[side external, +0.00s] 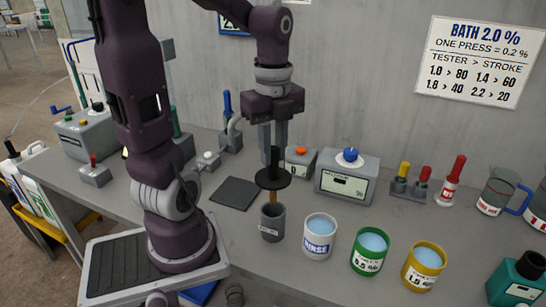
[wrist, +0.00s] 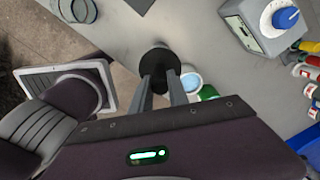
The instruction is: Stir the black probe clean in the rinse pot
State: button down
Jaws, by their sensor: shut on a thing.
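My gripper (side external: 274,148) is shut on the black probe (side external: 273,179), which hangs upright with a wide black disc and an amber stem below it. The stem's lower end is at the mouth of a grey cup (side external: 271,225); its tip is hidden, apparently inside the cup. The white rinse pot (side external: 318,243), labelled RINSE and holding pale blue liquid, stands just right of that cup. In the wrist view the probe's black disc (wrist: 160,62) shows between my fingers (wrist: 163,84), and the rinse pot (wrist: 190,84) is partly hidden behind a finger.
A green pot (side external: 369,250) and a yellow pot (side external: 424,266) of blue liquid stand to the right. A dark square pad (side external: 234,193) lies left of the cup. Behind are a grey box with a blue knob (side external: 347,180) and a small box with an orange button (side external: 300,160).

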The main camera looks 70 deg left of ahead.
jog(key=shift+r, duration=0.45)
jog(key=w+d+r+m, duration=0.3)
jog(key=w+d+m, duration=0.3)
jog(key=w+d, duration=0.2)
jog(key=shift+w+d, duration=0.1)
jog(key=shift+f, duration=2.35)
notch_tip(320, 180, down, 7)
